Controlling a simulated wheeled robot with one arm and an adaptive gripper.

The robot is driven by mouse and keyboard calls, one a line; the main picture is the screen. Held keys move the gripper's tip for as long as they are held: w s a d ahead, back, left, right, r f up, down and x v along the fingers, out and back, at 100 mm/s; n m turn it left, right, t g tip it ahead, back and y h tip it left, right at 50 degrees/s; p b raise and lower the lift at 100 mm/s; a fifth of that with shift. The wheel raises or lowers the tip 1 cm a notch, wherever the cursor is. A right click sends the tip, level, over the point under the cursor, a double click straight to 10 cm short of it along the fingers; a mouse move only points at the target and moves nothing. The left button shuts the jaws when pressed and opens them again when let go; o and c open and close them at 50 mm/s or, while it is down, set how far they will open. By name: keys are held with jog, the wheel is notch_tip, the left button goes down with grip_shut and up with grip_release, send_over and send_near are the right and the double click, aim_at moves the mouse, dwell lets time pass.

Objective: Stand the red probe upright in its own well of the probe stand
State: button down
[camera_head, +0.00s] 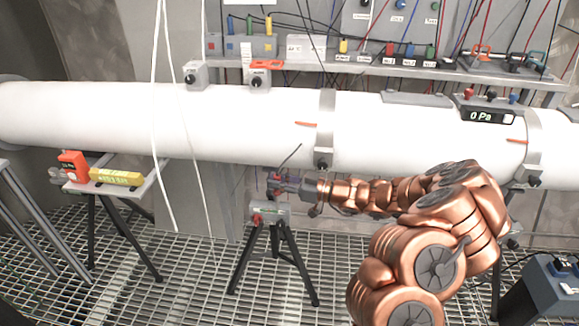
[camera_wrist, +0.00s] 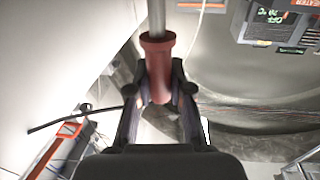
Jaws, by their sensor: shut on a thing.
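My gripper (camera_wrist: 158,92) is shut on the red probe (camera_wrist: 158,60), its fingers on either side of the red handle. The probe's metal shaft runs out of the top of the wrist view. The probe is small and hard to make out there. The likely probe stand is a grey block (camera_head: 248,46) on the back shelf, with blue, green and yellow probes upright in it. It is above and behind my gripper, well apart from it. Its well openings are too small to see.
The large white pipe (camera_head: 90,120) crosses between my gripper and the back shelf (camera_head: 400,68). White cables (camera_head: 158,100) hang at the left. A tripod (camera_head: 272,240) stands below my gripper. A left side table holds a yellow device (camera_head: 115,177) and a red one (camera_head: 73,167).

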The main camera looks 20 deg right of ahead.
jog(key=shift+a+r, duration=0.2)
jog(key=shift+r, duration=0.65)
jog(key=shift+a, duration=0.1)
